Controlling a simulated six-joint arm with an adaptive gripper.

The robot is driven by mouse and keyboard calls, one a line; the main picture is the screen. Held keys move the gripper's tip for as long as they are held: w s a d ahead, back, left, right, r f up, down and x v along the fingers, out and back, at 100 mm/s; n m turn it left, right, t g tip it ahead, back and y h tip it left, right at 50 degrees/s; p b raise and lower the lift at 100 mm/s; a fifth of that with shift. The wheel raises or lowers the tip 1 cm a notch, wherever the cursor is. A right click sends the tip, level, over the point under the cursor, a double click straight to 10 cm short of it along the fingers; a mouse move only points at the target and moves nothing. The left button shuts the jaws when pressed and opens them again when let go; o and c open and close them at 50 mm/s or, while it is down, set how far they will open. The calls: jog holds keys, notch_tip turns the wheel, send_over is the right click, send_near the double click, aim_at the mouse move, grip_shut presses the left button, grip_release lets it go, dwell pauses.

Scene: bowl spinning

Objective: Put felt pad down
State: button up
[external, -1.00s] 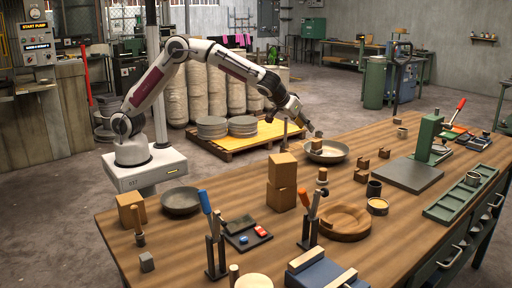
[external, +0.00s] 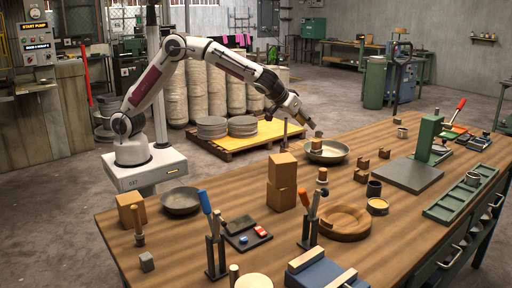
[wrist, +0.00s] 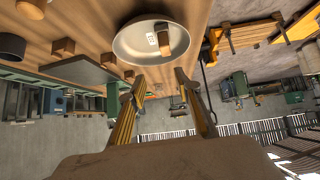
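A shallow metal bowl (external: 336,156) rests on the wooden bench, and it also shows in the wrist view (wrist: 126,46). In the wrist view a small block-like piece, which looks like the felt pad (wrist: 165,38), lies inside the bowl near its right side.
Stacked wooden blocks (external: 282,182) stand left of the bowl, and small wooden blocks (external: 362,163) sit to its right. A green press (external: 427,140) stands farther right.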

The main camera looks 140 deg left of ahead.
jog(key=w+d+r+m+t+y, duration=0.1)
jog(key=w+d+r+m+t, duration=0.1)
jog(key=w+d+r+t, duration=0.4)
jog(key=w+d+r+m+t, duration=0.25)
jog(key=w+d+r, duration=0.25)
jog(key=d+r, duration=0.45)
jog(key=d+r+m+t+h, duration=0.2)
jog(key=d+r+m+h, duration=0.15)
jog(key=d, duration=0.75)
jog(key=d+r+m+t+h, duration=0.3)
jog(key=d+r, duration=0.1)
jog(key=d, duration=0.8)
jog(key=s+d+f+m+g+h, duration=0.2)
jog(key=s+d+f+h, duration=0.1)
jog(key=s+d, duration=0.45)
jog(key=s+d+f+m+g+h, duration=0.1)
jog(key=s+d+f+m+h, duration=0.15)
jog(key=s+d, duration=0.45)
jog(key=s+d+f+m+g, duration=0.1)
jog(key=s+f+g, duration=0.1)
jog(key=s+f, duration=0.4)
jog(key=s+d+f+m+g+y, duration=0.1)
jog(key=s+f+g, duration=0.2)
jog(key=s, duration=1.1)
notch_tip(320, 180, down, 3)
jog(key=shift+s+d+f+y, duration=0.1)
jog(key=shift+s+d+y, duration=0.05)
jog(key=shift+d+y, duration=0.2)
